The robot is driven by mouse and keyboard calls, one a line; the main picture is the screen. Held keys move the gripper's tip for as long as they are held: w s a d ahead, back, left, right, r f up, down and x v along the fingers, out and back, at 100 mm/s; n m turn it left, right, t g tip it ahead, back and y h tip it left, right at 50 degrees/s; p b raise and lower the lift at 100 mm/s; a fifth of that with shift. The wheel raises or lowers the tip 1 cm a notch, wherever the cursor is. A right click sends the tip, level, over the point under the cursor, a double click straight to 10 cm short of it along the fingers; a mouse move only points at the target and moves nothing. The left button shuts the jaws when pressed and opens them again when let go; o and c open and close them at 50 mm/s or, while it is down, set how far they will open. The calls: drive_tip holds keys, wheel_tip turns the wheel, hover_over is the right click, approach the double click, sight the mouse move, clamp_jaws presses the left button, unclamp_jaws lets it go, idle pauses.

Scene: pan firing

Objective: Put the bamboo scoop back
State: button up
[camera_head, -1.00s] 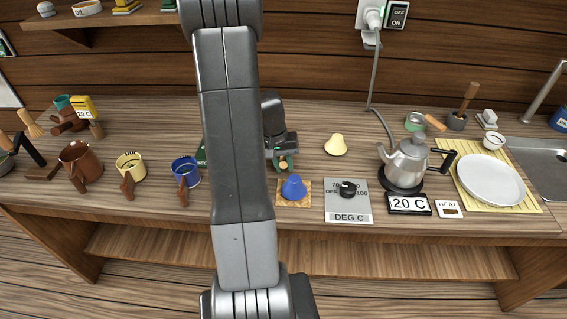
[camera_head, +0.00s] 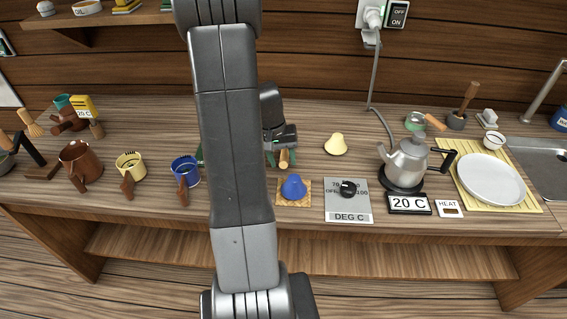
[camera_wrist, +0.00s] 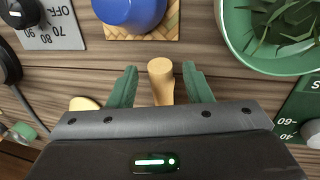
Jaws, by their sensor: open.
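My gripper (camera_head: 281,158) is open in the middle of the counter, just behind the blue cone. In the wrist view my gripper (camera_wrist: 157,88) has its two green fingers apart. A tan wooden piece with a round end, which looks like the bamboo scoop (camera_wrist: 161,82), lies between the fingers, with gaps visible on both sides. It also shows as a tan tip in the head view (camera_head: 284,158). The rest of it is hidden by my gripper, so I cannot tell what it rests on.
A blue cone (camera_head: 294,187) sits on a woven mat (camera_head: 306,203). A green bowl with leaves (camera_wrist: 232,48) is beside my gripper, mostly behind my arm in the head view. A yellow cone (camera_head: 336,145), a dial plate (camera_head: 349,217) and a kettle (camera_head: 408,160) stand to the right.

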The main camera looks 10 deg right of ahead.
wheel_tip(320, 180, up, 10)
drive_tip(key=a, duration=0.1)
drive_tip(key=shift+w+a+f, duration=0.15)
drive_tip(key=shift+a, duration=0.25)
